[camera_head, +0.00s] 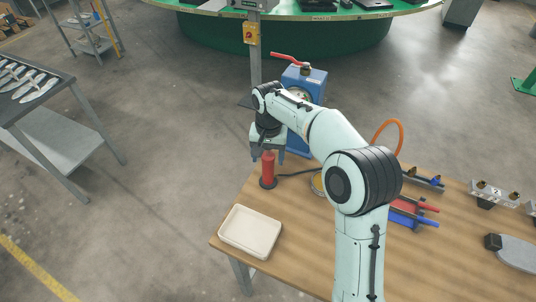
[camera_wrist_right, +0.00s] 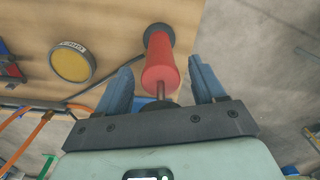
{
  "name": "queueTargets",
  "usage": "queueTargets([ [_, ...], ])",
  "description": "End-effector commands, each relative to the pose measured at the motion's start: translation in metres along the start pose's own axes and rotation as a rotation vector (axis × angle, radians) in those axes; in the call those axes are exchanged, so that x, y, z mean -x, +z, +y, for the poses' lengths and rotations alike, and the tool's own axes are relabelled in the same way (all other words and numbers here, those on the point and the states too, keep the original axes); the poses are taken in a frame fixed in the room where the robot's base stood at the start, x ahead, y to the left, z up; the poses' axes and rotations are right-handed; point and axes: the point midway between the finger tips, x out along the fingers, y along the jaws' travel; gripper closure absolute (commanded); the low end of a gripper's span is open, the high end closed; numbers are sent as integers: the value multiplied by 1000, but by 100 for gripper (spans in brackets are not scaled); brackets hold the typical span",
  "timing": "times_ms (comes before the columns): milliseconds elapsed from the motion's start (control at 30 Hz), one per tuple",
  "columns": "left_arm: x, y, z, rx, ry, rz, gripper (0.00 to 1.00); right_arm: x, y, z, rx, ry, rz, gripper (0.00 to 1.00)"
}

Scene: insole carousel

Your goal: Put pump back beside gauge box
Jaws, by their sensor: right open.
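The red pump (camera_head: 268,170) stands upright on its dark round base near the table's back left edge. The blue gauge box (camera_head: 316,84), with a red lever on top, stands behind and to the right of it, partly hidden by my right arm. My right gripper (camera_head: 268,156) is open, pointing down at the pump's top. In the right wrist view the pump (camera_wrist_right: 160,62) shows between and beyond the spread fingers of the gripper (camera_wrist_right: 162,84), with no finger clearly touching it. The pump's thin rod and dark handle lie close to the palm. My left gripper is out of view.
A cream tray (camera_head: 250,231) lies on the wooden table (camera_head: 290,272) in front of the pump. A black hose (camera_head: 296,173) runs right from the pump. A round yellow tin (camera_wrist_right: 72,62) sits nearby. Red-handled and blue-handled tools (camera_head: 428,208) lie right of my arm.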

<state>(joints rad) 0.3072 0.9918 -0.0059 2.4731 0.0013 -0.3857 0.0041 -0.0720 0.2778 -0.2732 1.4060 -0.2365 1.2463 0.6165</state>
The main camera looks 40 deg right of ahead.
Motion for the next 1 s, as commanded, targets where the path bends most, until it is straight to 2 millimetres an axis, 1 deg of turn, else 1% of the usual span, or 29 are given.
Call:
queueTargets([
  [167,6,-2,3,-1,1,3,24,23,-1,-1,0,-4,5,31],
  [400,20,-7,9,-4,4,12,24,76,-1,-1,1,-4,6,31],
  [500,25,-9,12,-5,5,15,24,96,-1,-1,1,-4,5,31],
  [600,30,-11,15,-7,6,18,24,110,-1,-1,0,-3,4,31],
  [767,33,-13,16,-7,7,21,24,121,0,0,0,-1,2,31],
  [1000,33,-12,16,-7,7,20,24,122,0,0,0,0,1,31],
])
